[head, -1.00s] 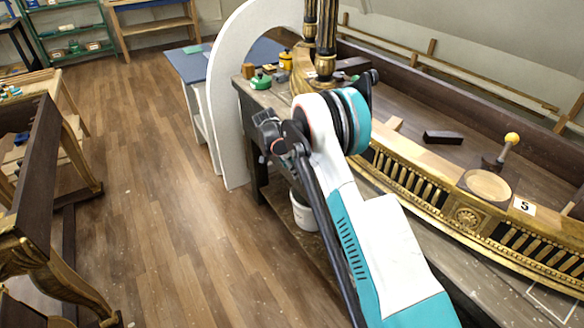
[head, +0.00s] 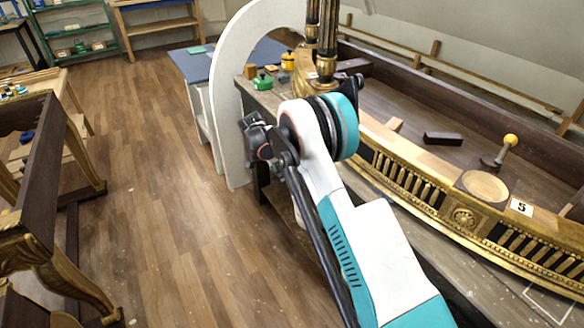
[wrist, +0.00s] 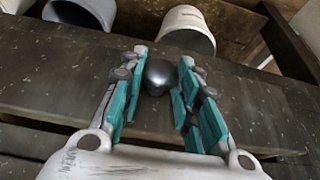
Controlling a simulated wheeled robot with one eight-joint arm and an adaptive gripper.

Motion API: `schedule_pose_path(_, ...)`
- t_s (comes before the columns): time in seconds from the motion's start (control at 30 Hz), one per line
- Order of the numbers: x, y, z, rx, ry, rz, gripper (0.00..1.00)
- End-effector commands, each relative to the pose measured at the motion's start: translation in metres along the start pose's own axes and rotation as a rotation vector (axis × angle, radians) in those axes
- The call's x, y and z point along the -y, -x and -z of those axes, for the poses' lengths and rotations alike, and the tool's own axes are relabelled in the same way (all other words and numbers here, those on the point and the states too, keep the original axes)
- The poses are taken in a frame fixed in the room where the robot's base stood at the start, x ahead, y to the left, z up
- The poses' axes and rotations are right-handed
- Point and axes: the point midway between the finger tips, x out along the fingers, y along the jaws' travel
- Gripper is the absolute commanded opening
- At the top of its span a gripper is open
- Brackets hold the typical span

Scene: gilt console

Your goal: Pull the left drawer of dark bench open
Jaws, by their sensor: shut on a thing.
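The dark bench (head: 262,97) runs under the gilt piece, and its front is mostly behind my arm in the head view. In the wrist view a dark, shiny round knob (wrist: 160,76) stands out from the bench's worn dark wood front (wrist: 245,100). My gripper (wrist: 166,62) has its teal fingers on both sides of the knob and is shut on it. A dark gap (wrist: 35,122) runs along the wood at lower left; how far the drawer stands out cannot be told. The head view hides the fingertips and the knob.
A white arch panel (head: 232,150) stands just past my wrist. The gilt console part (head: 440,200) lies on the bench at right. A carved table (head: 45,190) stands at left, with open floor between.

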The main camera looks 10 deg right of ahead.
Motion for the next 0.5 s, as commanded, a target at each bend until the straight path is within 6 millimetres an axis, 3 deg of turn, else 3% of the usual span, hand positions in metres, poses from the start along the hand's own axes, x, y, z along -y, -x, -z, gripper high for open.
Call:
schedule_pose_path(0.1,0.004,0.015,-0.034,0.002,0.006,0.003,0.00)
schedule_pose_path(0.5,0.003,0.055,-0.131,0.001,0.005,0.001,0.00)
